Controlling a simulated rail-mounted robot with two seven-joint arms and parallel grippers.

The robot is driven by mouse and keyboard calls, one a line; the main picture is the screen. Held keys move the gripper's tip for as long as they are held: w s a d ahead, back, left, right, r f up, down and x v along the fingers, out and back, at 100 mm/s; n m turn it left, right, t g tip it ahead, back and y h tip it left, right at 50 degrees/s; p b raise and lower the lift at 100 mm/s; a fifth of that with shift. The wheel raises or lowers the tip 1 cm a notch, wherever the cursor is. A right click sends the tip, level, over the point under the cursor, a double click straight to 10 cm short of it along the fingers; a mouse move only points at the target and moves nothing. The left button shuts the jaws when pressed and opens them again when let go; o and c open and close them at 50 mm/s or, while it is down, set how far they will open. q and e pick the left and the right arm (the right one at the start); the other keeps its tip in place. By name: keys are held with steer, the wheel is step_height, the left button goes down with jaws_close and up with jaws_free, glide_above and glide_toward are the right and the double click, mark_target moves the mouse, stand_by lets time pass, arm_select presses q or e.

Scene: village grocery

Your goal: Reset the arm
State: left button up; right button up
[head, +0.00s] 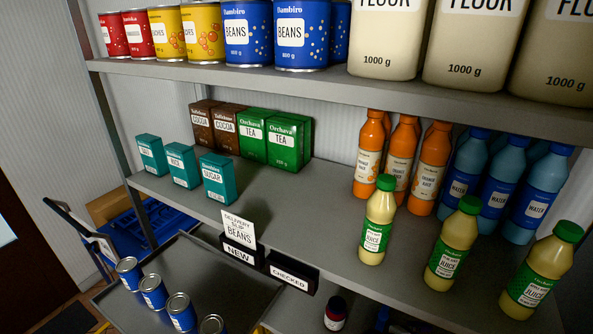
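Neither my left nor my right gripper shows in the head view, and no part of either arm can be made out. The view looks down at a grey metal shelf (300,215) with goods on it. A delivery slip card (239,229) reading "BEANS" stands in a black holder marked "NEW" (240,254) at the shelf's front edge. A black block marked "CHECKED" (291,276) sits to its right. Several blue cans (153,291) stand in a row on a dark tray (215,272) below the shelf's front left.
Teal boxes (217,180), cocoa (228,130) and tea boxes (253,137), orange juice (368,154), water (498,190) and green-capped juice bottles (377,225) stand on the shelf. The upper shelf (280,82) holds cans and flour (465,45). The middle shelf has bare room at its centre.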

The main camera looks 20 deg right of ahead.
steer(key=w+a+r+m+t+y+b, duration=0.25)
steer(key=a+r+m+t+y, duration=0.35)
steer(key=a+m+t+y, duration=0.4)
steer(key=s+a+f+n+y+b, duration=0.1)
steer(key=s+a+n+y+b, duration=0.2)
steer(key=s+a, duration=0.45)
steer(key=s+a+f+n+g+y+b, duration=0.1)
steer(key=s+a+f+n+g+b, duration=0.15)
steer(key=s+f, duration=0.6)
steer(key=s+a+f+n+g+b, duration=0.1)
steer(key=s+a+f+g+b, duration=0.15)
steer(key=s+f, duration=0.6)
steer(key=w+p+v, duration=0.2)
steer(key=p+v, duration=0.9)
steer(key=w+r+p+v, duration=0.1)
steer(key=w+p+v, duration=0.2)
steer(key=p+v, duration=0.8)
steer(key=w+r+p+v, duration=0.1)
steer(key=w+p+v, duration=0.2)
steer(key=p+v, duration=0.9)
steer(key=shift+s+d+r+t, duration=0.3)
steer(key=shift+s+d+t, duration=0.05)
steer(key=shift+d+t, duration=0.05)
